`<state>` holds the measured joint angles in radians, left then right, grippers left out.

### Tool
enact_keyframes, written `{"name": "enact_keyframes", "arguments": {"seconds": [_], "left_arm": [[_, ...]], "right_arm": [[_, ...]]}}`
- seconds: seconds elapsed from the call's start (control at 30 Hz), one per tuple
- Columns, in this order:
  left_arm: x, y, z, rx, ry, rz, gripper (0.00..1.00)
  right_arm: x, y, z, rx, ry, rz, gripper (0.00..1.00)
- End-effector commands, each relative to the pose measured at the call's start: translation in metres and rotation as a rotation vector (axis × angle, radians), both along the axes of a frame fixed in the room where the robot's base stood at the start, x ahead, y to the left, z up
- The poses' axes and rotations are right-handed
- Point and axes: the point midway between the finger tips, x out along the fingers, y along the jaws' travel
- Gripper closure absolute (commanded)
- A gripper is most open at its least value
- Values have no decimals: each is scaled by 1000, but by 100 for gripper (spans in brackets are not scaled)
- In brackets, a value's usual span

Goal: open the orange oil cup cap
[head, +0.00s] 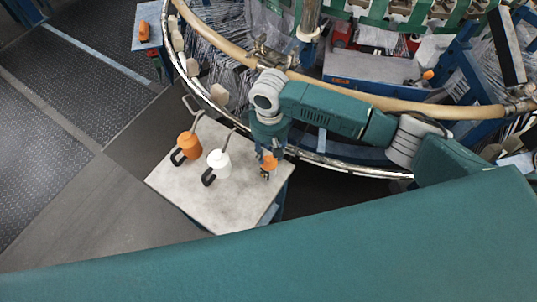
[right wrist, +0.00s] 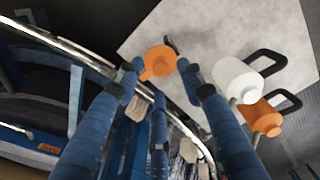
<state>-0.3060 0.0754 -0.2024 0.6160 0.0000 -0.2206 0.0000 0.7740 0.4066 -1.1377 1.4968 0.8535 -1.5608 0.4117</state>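The orange oil cup cap (head: 269,162) is near the right edge of the small grey table in the head view, partly hidden by my right gripper (head: 267,150). In the right wrist view the orange cap (right wrist: 158,62) has a small side tab and shows between and beyond the spread blue fingertips of my right gripper (right wrist: 161,72). The fingers are open and a gap shows on both sides of the cap. I cannot tell whether they are above it or around it. A dark part sticks out beside the cap. My left gripper is not in view.
On the same table (head: 222,217) stand a white oil can (head: 218,163) and an orange oil can (head: 190,146) with dark handles, left of the cap. The round loom's metal rim (head: 345,168) curves close behind the table. The table's front part is clear.

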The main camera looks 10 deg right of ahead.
Motion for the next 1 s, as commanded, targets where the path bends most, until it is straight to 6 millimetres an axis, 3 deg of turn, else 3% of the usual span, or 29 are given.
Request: {"name": "enact_keyframes", "arguments": {"seconds": [0.1, 0.3, 0.63, 0.83, 1.0], "left_arm": [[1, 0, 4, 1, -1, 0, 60], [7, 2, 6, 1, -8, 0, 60], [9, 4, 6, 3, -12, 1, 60], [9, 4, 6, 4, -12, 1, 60], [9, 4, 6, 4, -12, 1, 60]], "right_arm": [[-1, 0, -19, -1, 2, 1, 62], [0, 0, -39, 0, 1, 0, 62], [0, 1, -42, 1, -2, 2, 62], [0, 1, -42, 1, -2, 2, 100], [0, 1, -42, 1, -2, 1, 100]]}}
